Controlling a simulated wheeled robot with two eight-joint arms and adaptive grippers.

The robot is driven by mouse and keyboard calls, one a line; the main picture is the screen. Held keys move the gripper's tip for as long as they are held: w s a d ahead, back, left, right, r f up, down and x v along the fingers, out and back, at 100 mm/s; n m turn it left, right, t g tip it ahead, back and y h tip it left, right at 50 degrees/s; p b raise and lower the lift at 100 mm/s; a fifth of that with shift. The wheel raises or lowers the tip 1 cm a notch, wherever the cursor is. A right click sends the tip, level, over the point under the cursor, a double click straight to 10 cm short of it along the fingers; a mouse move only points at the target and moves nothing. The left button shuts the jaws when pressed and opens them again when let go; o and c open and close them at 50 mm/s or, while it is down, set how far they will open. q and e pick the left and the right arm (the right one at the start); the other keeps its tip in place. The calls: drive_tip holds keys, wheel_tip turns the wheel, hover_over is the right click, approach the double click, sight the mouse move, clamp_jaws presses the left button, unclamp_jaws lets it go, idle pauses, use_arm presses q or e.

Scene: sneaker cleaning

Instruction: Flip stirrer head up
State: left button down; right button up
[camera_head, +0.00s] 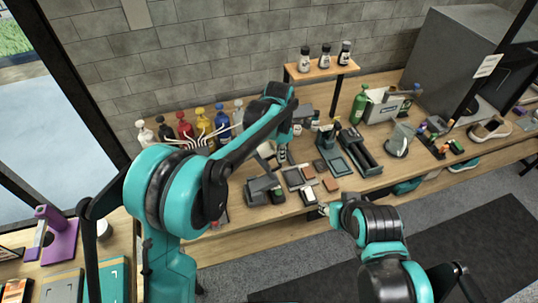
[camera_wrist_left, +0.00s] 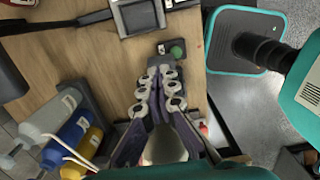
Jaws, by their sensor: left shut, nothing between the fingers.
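A dark grey device (camera_head: 258,192) near the table's front edge, with a green part on it, looks like the stirrer; its head cannot be made out clearly. My left gripper (camera_head: 281,153) hangs just behind it at the end of the teal arm. In the left wrist view the left gripper (camera_wrist_left: 160,72) is shut and empty, its fingertips close to a dark block with a green knob (camera_wrist_left: 176,51). The gripper hides what lies under it. My right gripper (camera_head: 325,210) is by the table's front edge; its fingers are too small to read.
Coloured bottles (camera_head: 203,122) stand left of the left gripper. Small trays and blocks (camera_head: 309,172) lie right of the device. A teal and black stand (camera_head: 328,140), a green bottle (camera_head: 358,106) and a small shelf (camera_head: 320,70) are farther right and back.

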use_arm(q)
drive_tip(key=shift+w+d+f+b, duration=0.15)
drive_tip(key=shift+w+d+f, duration=0.1)
drive_tip(key=shift+d+f, duration=0.45)
drive_tip(key=shift+w+d+f+b, duration=0.2)
drive_tip(key=shift+d+f, duration=0.25)
drive_tip(key=shift+d, duration=0.35)
use_arm(e)
drive_tip(key=shift+f, duration=0.45)
use_arm(q)
drive_tip(key=shift+r, duration=0.15)
use_arm(e)
drive_tip(key=shift+r, duration=0.1)
